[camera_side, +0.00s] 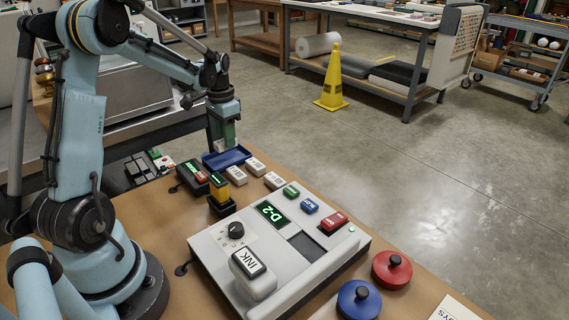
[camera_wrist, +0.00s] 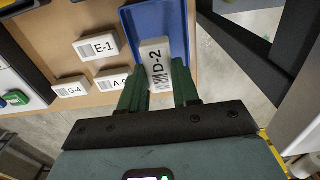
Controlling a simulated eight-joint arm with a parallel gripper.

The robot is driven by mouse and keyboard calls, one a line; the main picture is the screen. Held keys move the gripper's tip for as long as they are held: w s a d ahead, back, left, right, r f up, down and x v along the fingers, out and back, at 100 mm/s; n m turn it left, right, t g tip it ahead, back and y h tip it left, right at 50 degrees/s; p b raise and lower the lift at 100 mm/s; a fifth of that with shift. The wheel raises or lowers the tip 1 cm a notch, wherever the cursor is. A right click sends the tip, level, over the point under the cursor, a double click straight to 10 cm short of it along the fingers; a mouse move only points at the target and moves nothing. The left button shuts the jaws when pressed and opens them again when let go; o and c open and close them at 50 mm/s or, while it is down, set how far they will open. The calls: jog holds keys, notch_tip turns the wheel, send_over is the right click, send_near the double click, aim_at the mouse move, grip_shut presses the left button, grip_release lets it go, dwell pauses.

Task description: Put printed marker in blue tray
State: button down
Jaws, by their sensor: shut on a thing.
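The printed marker (camera_wrist: 154,58) is a white block labelled D-2 with a barcode. My gripper (camera_wrist: 158,88) is shut on it with its green fingers, one on each side. In the wrist view the marker overlaps the blue tray (camera_wrist: 178,22); I cannot tell whether it touches the tray floor. In the side view my gripper (camera_side: 224,143) points down just over the blue tray (camera_side: 236,156), at the far edge of the brown table. The marker is hard to make out there.
White markers E-1 (camera_wrist: 96,47), A-something (camera_wrist: 113,80) and G-4 (camera_wrist: 71,89) lie beside the tray. A grey machine (camera_side: 218,240) showing D-2 fills the table's middle. Red (camera_side: 391,272) and blue (camera_side: 359,303) round knobbed pieces stand at the front right.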

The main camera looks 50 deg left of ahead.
jog(key=shift+f, duration=2.05)
jog(key=shift+f, duration=0.15)
jog(key=c, duration=1.1)
grip_release()
notch_tip(320, 180, up, 12)
jog(key=shift+r, duration=0.1)
jog(key=s+d+t, duration=0.3)
jog(key=s+d, duration=0.1)
jog(key=d, duration=0.8)
jog(key=s+d+t, duration=0.3)
jog(key=d+t, duration=0.1)
jog(key=d, duration=0.8)
jog(key=shift+s+d+r, duration=0.2)
jog(key=shift+s+r, duration=0.05)
jog(key=shift+s, duration=0.15)
